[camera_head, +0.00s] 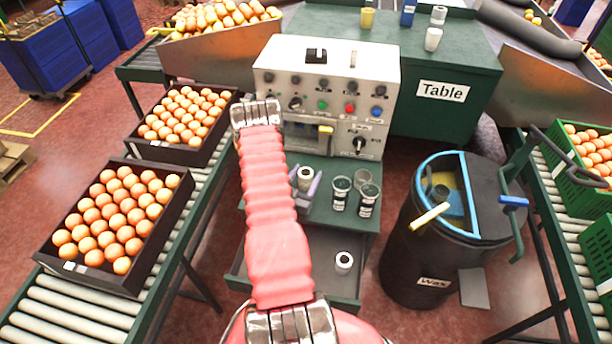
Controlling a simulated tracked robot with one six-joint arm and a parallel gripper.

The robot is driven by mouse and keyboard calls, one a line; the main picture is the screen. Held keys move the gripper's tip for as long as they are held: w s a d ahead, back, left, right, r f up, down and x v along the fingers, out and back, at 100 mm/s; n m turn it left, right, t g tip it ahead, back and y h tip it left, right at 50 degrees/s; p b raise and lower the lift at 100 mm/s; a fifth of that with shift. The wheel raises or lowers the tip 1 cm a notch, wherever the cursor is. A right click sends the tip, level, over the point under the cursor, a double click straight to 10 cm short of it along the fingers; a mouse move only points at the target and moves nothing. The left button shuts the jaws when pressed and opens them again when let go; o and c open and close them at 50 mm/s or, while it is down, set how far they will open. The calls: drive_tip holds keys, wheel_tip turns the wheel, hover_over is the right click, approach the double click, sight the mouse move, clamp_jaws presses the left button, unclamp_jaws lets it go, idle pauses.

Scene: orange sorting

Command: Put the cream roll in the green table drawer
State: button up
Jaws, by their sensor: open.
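My gripper (306,187) has pale lilac fingers and is open at the green table (322,216) below the control panel. A small cream-white roll (305,173) with a dark core shows between the fingers; I cannot tell whether they touch it. Below the table top, a green drawer (296,292) stands pulled out. A similar pale roll (343,262) with a dark core sits in it, towards the right. My pink arm hides the left part of the table and some of the drawer.
The control panel (325,95) rises behind. A black wax barrel (432,250) stands at right. Roller conveyors with orange crates (170,222) flank the left side. Small containers (433,39) stand on the rear table.

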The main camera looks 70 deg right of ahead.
drive_tip(key=shift+r, duration=0.15)
drive_tip(key=a, duration=1.2)
drive_tip(key=shift+w, duration=0.25)
idle(0.5)
